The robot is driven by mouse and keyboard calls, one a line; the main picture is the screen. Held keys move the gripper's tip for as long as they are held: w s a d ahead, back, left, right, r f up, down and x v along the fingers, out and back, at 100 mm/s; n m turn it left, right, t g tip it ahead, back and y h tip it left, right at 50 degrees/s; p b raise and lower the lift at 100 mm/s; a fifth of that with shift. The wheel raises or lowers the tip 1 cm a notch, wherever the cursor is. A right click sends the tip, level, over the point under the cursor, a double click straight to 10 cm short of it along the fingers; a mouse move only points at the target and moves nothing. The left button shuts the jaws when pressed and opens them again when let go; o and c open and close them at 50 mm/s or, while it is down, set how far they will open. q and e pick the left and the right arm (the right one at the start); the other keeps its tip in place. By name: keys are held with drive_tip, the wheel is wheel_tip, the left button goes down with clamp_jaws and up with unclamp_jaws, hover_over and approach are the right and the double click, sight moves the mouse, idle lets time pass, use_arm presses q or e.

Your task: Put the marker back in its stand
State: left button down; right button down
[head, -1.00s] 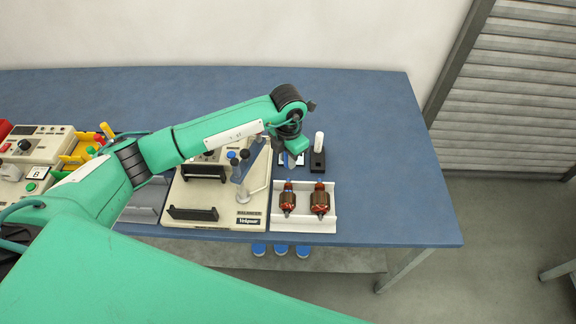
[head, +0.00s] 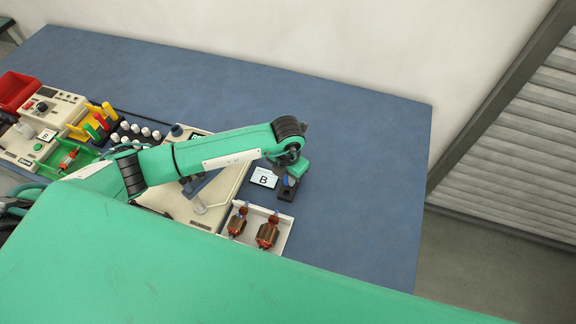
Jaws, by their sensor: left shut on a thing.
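The black marker stand (head: 286,192) is on the blue table, right of the lettered card. My left gripper (head: 288,180) is over it, pointing down. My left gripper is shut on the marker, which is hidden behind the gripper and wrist. I cannot tell whether the marker's lower end is in the stand or just above it. My right gripper is not in view.
A white card marked B (head: 264,178) lies just left of the stand. A white tray (head: 284,237) with two copper-wound armatures is in front. A cream balancer machine (head: 215,211) is under my left arm. The table to the right is clear.

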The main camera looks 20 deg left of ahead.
sight(286, 184)
use_arm(q)
drive_tip(key=shift+s+a+f+b, duration=0.2)
drive_tip(key=shift+f+b, duration=0.25)
drive_tip(key=shift+f, duration=0.6)
drive_tip(key=shift+d+f+b, duration=0.1)
drive_tip(key=shift+f+b, duration=0.65)
drive_tip(key=shift+f, duration=0.55)
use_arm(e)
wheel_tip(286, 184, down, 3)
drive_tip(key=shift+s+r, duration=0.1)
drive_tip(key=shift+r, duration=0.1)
use_arm(q)
drive_tip(key=shift+b, duration=0.4)
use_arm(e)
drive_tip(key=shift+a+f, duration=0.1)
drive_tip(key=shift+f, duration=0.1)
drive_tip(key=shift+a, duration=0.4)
use_arm(q)
drive_tip(key=shift+f+b, duration=0.5)
drive_tip(key=shift+f, duration=0.05)
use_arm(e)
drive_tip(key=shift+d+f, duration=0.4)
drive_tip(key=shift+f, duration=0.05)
use_arm(q)
drive_tip(key=shift+f+b, duration=0.35)
drive_tip(key=shift+f, duration=0.1)
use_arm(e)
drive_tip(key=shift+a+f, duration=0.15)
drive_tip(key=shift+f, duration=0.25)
